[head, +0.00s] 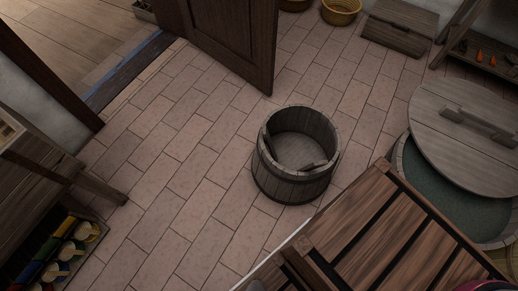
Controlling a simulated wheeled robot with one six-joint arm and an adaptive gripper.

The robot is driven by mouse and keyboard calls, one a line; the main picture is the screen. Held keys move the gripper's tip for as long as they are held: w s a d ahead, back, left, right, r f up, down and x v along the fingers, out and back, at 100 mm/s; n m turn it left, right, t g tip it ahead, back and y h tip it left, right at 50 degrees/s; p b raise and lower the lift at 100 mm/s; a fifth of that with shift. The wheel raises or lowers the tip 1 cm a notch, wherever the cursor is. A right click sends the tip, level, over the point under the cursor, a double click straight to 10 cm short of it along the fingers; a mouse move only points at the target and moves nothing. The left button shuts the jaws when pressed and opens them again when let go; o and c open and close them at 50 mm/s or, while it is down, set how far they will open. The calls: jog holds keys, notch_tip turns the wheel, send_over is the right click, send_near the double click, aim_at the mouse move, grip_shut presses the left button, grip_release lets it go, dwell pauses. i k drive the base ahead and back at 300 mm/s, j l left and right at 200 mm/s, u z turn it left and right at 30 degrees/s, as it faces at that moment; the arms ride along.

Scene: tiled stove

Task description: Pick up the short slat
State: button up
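A round wooden tub (290,187) stands on the tiled floor near the middle of the head view. Two dark pieces of wood show at its inner wall: one upright piece (268,146) at the left and one small piece (313,166) at the front right. I cannot tell whether either is the short slat or part of the tub. No other piece is clearly a loose short slat. My gripper is not in view.
A slatted wooden table (375,225) fills the lower right, close to the tub. A lidded vat (470,135) stands at the right. An open door (228,40) is behind, and a wooden bench (40,180) is at the left. The floor left of the tub is clear.

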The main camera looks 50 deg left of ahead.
aim_at(265, 133)
jog(key=j+u, duration=0.1)
jog(key=u, duration=0.3)
jog(key=j+u, duration=0.15)
jog(key=u, duration=0.25)
jog(key=k+j+u, duration=0.1)
jog(key=u, duration=0.3)
jog(key=j, duration=0.8)
jog(key=i+j, duration=0.15)
jog(key=j, duration=0.6)
